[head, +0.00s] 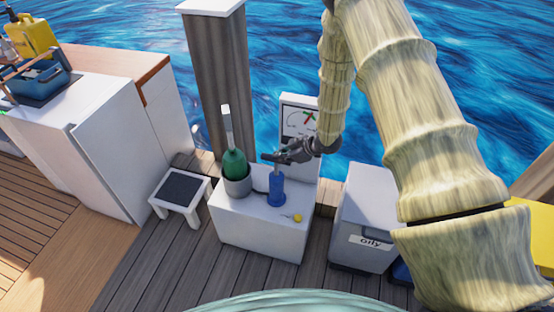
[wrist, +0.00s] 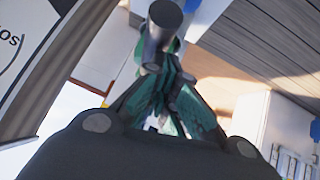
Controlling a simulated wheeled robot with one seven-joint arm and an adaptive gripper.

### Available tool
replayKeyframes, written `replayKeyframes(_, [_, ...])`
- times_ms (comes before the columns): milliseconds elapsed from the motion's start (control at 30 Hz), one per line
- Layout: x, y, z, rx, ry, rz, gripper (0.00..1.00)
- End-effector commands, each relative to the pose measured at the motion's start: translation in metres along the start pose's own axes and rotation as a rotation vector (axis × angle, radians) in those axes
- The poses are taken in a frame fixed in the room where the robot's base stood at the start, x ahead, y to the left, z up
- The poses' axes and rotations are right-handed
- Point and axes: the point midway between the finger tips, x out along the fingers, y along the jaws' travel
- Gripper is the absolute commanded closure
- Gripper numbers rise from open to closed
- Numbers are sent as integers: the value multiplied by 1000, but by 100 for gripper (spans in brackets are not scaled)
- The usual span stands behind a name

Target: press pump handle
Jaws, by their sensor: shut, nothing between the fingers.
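The pump is a blue cylinder (head: 277,189) standing upright on a white box (head: 238,234), with a thin rod rising from its top. A dark grey handle (head: 268,157) sits at the top of the rod. My gripper (head: 283,154) is shut and empty, right at the handle, partly covering it from the right. In the wrist view the handle shows as a grey cylinder end (wrist: 163,22) just beyond the closed fingertips (wrist: 164,72). Whether they touch cannot be told.
A green bottle (head: 235,164) stands in a grey holder left of the pump. A gauge panel (head: 300,122) rises behind it. A yellow knob (head: 298,217) lies at the box's front right. A bin labelled "Oily" (head: 362,215) stands right, a small stool (head: 181,190) left.

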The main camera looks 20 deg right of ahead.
Motion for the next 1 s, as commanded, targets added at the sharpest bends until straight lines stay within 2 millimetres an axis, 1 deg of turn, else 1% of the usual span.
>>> replayKeyframes(33, [-8, 1, 1, 1, 0, 3, 100])
replayKeyframes(200, [-34, 1, 0, 1, 1, 2, 100])
replayKeyframes(300, [-47, 1, 0, 0, 2, 3, 100])
replayKeyframes(433, [-60, 1, 0, 0, 1, 2, 100])
replayKeyframes(633, [-67, 1, 0, 1, 1, 2, 100])
replayKeyframes(1000, [-67, 1, 0, 0, 1, 2, 100])
